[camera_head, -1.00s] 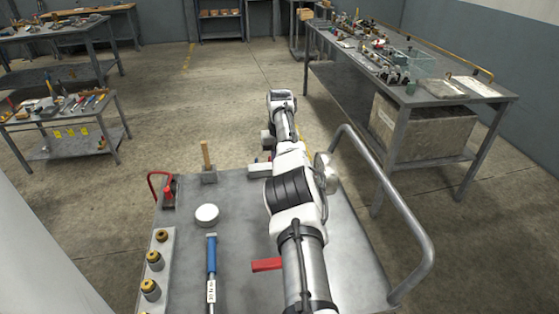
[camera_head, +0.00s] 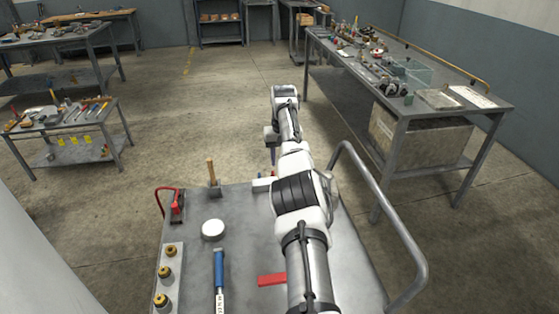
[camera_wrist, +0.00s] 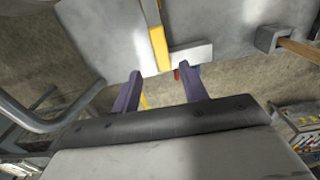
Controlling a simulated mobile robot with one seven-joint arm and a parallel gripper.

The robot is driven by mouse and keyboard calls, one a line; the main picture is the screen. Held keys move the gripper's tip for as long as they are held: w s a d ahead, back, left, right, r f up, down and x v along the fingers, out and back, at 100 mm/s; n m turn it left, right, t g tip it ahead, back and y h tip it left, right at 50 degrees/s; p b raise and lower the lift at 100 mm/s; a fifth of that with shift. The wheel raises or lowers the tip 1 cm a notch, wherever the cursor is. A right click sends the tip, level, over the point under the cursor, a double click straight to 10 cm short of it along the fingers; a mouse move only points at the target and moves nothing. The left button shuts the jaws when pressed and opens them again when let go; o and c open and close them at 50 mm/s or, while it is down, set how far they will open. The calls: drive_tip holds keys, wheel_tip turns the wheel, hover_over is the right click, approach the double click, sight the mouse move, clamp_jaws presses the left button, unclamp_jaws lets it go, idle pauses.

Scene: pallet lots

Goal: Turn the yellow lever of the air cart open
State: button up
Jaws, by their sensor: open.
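The air cart's grey top (camera_head: 245,215) lies below my arm in the head view. A yellow bar, probably the lever (camera_wrist: 159,46), stands out at the cart's edge in the wrist view, beside a white block (camera_wrist: 192,54). My arm hides the yellow bar in the head view. My gripper (camera_wrist: 161,86) is open, with its two purple fingers apart. A second bit of yellow shows between the fingers, and I cannot tell whether it is the same part. No contact with the bar can be made out. Small red and blue parts show below the white block.
A wooden-handled tool (camera_head: 212,175), a white round lid (camera_head: 213,229), a blue-handled tool (camera_head: 219,270) and a red bar (camera_head: 272,280) are on the cart. A curved grey rail (camera_head: 390,215) runs along its right side. A workbench (camera_head: 425,105) stands behind right. Open floor lies beyond the cart.

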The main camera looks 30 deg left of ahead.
wheel_tip(320, 180, up, 6)
drive_tip(key=shift+b, duration=0.4)
idle(0.4)
